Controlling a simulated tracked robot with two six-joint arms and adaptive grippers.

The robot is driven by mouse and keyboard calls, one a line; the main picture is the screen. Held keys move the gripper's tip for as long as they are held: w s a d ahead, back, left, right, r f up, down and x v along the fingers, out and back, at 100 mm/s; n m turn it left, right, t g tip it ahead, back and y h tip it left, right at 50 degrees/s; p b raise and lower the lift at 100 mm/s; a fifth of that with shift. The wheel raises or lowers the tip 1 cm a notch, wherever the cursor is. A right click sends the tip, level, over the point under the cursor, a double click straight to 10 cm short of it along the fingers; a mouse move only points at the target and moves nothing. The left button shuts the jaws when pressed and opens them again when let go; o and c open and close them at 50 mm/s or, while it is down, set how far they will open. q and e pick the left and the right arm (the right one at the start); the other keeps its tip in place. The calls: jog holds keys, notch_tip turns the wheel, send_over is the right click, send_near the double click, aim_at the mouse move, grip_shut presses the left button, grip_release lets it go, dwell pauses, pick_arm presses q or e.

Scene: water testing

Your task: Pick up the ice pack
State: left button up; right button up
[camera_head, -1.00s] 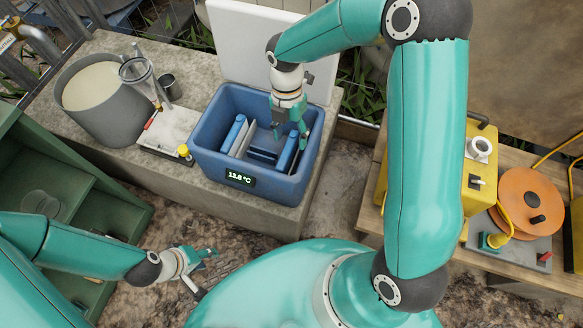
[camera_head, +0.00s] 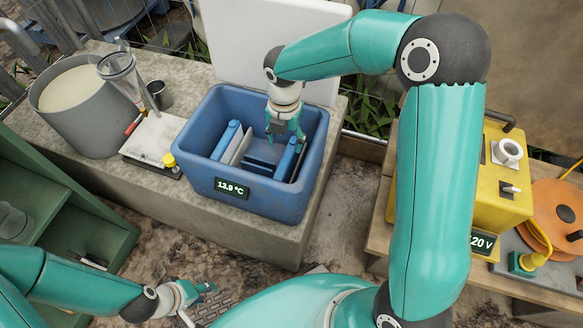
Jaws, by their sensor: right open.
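A blue cooler box (camera_head: 240,208) with a display reading 13.9 °C stands open on the stone ledge. Inside it are a blue ice pack (camera_head: 226,139) standing upright at the left, a pale panel (camera_head: 241,147) beside it, and another blue ice pack (camera_head: 286,160) standing at the right. My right gripper (camera_head: 286,136) points down inside the cooler's opening, open, just above the right-hand pack. Its fingers partly cover that area, and I cannot tell whether they touch the pack. My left gripper (camera_head: 198,292) is low in front of the ledge, away from the cooler; its finger gap is unclear.
The white lid (camera_head: 245,45) stands raised behind the cooler. A grey bucket (camera_head: 85,125), a glass jar and a white board (camera_head: 152,140) with a yellow-capped item occupy the ledge at left. A yellow box (camera_head: 480,190) and an orange reel stand at right.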

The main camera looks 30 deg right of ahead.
aim_at(287, 156)
notch_tip(287, 156, down, 2)
jog(key=shift+f, duration=0.2)
jog(key=f, duration=0.1)
jog(key=f+b, duration=0.1)
jog(key=f, duration=0.1)
jog(key=f+b, duration=0.1)
jog(key=f, duration=0.1)
jog(key=shift+s+f, duration=0.1)
jog(key=shift+s, duration=0.15)
grip_shut()
